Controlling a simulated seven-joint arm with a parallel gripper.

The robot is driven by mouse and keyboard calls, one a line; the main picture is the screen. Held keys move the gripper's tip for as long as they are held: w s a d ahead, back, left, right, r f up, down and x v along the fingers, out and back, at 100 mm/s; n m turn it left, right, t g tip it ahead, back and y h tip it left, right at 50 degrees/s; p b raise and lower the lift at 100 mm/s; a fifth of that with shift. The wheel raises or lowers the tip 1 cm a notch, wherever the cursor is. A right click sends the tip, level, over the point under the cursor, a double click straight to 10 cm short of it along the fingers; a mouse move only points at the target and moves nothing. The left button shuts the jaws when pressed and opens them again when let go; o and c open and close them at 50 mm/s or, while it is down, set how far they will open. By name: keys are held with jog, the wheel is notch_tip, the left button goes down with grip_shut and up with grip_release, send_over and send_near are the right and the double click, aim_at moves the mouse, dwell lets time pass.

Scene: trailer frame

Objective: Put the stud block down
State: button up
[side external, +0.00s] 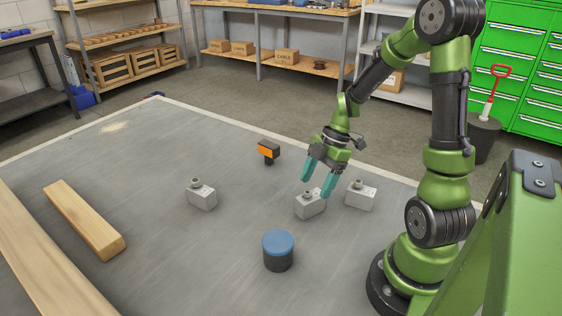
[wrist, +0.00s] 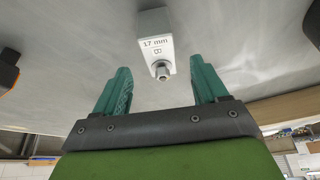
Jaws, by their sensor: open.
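A light grey stud block (side external: 309,205) stands upright on the grey surface, directly below my gripper (side external: 315,186). In the wrist view the block (wrist: 154,26) bears the print "17 mm" and "B", and its round metal stud points toward my gripper (wrist: 159,66). My teal fingers are spread apart with clear gaps on both sides of the stud. The block lies just beyond the fingertips, and nothing is held. Two similar stud blocks stand on the surface, one to the right (side external: 360,196) and one to the left (side external: 202,197).
A dark cylinder with a blue top (side external: 278,251) stands in front of the blocks. An orange and black device (side external: 268,151) stands behind them. A wooden beam (side external: 85,220) lies at the left. The surface between the beam and the left block is clear.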

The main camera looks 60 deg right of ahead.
jog(key=w+v, duration=0.1)
jog(key=v, duration=0.5)
jog(key=s+a+r+m+t+h, duration=0.1)
jog(key=s+a+r+m+t, duration=0.1)
jog(key=a+r+m, duration=0.4)
jog(key=s+a+r+m+t+h, duration=0.1)
jog(key=s+a+r+m+t, duration=0.2)
jog(key=a+r+m, duration=0.3)
jog(key=a+m, duration=0.5)
jog(key=shift+m+t, duration=0.3)
